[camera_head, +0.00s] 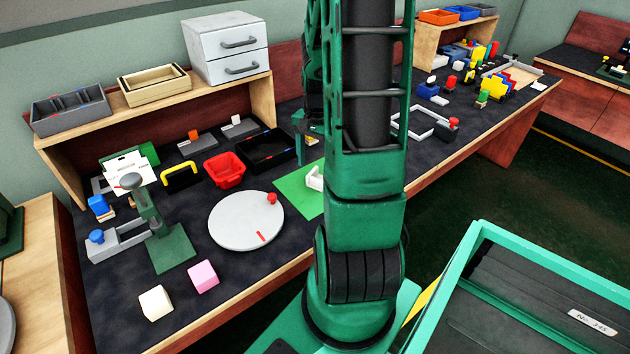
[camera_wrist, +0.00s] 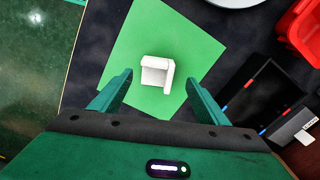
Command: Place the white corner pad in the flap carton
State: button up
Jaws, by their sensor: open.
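The white corner pad (camera_wrist: 156,73) lies on a green mat (camera_wrist: 190,45) in the wrist view. It is an L-shaped white block with a raised edge on its right. In the head view the pad (camera_head: 315,178) shows at the mat's right part, partly hidden by my arm. My gripper (camera_wrist: 158,82) is open and empty, its green fingers to either side of the pad in the picture; the height gap is unclear. In the head view my arm hides most of the gripper.
A black tray (camera_head: 290,160) and a red bin (camera_head: 224,169) stand left of my arm. A round grey turntable (camera_head: 240,225), a green-based press (camera_head: 172,250) and pink (camera_head: 203,276) and cream (camera_head: 155,303) blocks are nearer the front. A wooden shelf (camera_head: 150,118) runs behind.

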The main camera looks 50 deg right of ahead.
jog(key=shift+s+d+f, duration=0.1)
jog(key=shift+s+f, duration=0.05)
jog(key=shift+f, duration=1.2)
jog(key=shift+s+d+f, duration=0.1)
jog(key=shift+f, duration=1.2)
jog(key=shift+c, duration=0.4)
jog(key=c, duration=1.1)
jog(key=shift+r, duration=0.2)
